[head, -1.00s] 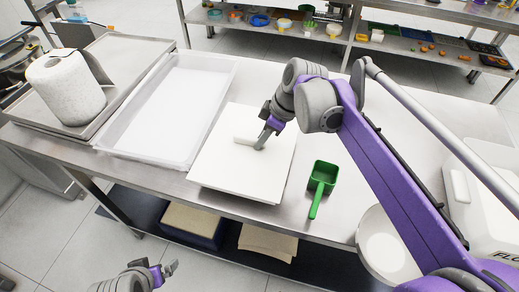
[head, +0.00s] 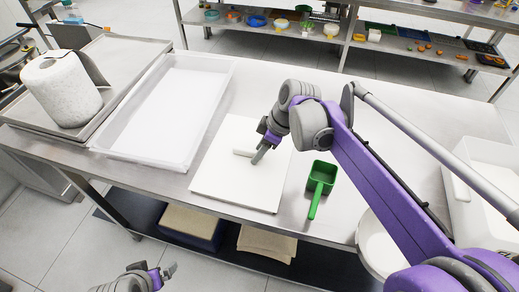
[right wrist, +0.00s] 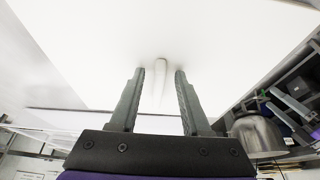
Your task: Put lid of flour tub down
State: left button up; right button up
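The flour tub's lid (head: 225,181) is a flat white square plate with a short bar handle (head: 242,152). It lies flat on the steel table in the head view. My right gripper (head: 259,157) is just above the lid, beside the handle. The right wrist view shows its two fingers (right wrist: 160,95) apart and empty, with the handle (right wrist: 161,68) past the fingertips. The white flour tub (head: 462,212) stands at the right edge, partly hidden by my right arm. My left gripper (head: 165,273) is low at the bottom left, away from the table; its opening is unclear.
A white shallow tray (head: 160,112) lies left of the lid. A paper towel roll (head: 62,88) stands on a metal tray further left. A green scoop (head: 320,185) lies right of the lid, and a round white bowl (head: 376,245) is at the front right.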

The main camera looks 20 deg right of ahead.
jog(key=shift+r, duration=0.15)
jog(key=p+v, duration=0.1)
jog(key=v, duration=1.1)
